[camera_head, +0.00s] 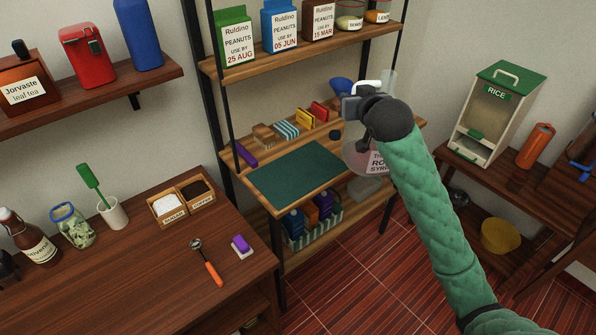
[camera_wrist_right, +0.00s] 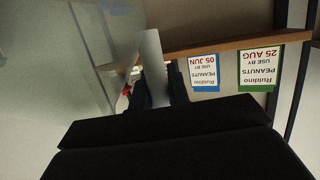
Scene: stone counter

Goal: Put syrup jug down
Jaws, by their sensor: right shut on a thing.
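The syrup jug (camera_head: 377,163) is a clear, pale vessel with a label ending in "SYRUP". My right gripper (camera_head: 366,92) is shut on it near its top, and my dark wrist and green sleeve hide much of it. The jug appears upright, by the right end of the rack's middle shelf (camera_head: 327,143). I cannot tell whether its base touches the shelf. In the right wrist view, which is upside down, a blurred translucent surface, likely the jug (camera_wrist_right: 45,60), fills the upper left. My left gripper is not in view.
A dark green mat (camera_head: 300,178) lies bare on the middle shelf. Behind it stand small coloured boxes (camera_head: 304,118) and a blue funnel-like thing (camera_head: 342,86). Peanut cartons (camera_head: 281,28) stand on the shelf above. A rice dispenser (camera_head: 492,112) stands on the right table.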

